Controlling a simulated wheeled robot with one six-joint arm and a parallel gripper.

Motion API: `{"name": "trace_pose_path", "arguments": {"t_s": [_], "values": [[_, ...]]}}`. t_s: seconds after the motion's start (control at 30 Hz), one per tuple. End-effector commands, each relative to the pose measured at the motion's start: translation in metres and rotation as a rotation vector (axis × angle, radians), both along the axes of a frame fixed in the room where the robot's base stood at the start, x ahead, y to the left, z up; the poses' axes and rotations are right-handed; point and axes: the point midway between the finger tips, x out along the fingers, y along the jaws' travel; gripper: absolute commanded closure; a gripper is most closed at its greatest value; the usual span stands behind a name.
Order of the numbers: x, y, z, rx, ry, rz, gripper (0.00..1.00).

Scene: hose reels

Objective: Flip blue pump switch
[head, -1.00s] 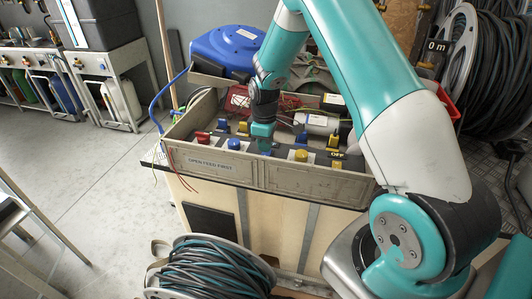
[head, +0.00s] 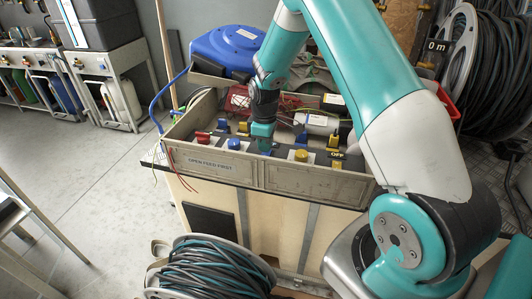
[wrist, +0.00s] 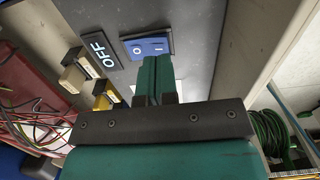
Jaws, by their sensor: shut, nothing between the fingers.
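The blue rocker switch (wrist: 148,46), marked O and I, sits on a grey panel in the wrist view. My gripper (wrist: 155,62) is shut and empty, its green fingertips just by the lower edge of the switch. I cannot tell whether they touch it. In the head view my gripper (head: 263,143) reaches down into the tray-like control box (head: 215,163), between a blue knob (head: 234,143) and a yellow knob (head: 301,155). The blue switch is hidden there behind my gripper.
An OFF label (wrist: 99,55) and yellow-and-black blocks (wrist: 104,94) lie left of the switch in the wrist view. Loose wires (wrist: 30,125) run at the far left. A blue reel (head: 228,50) stands behind the box. A coiled hose reel (head: 215,270) sits in front.

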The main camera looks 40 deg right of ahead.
Motion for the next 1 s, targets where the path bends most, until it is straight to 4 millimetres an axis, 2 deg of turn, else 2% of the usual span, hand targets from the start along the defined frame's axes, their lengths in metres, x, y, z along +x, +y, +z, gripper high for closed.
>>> {"name": "trace_pose_path", "arguments": {"t_s": [1.0], "values": [[0.0, 0.0, -0.013, 0.0, 0.0, 0.0, 1.0]]}}
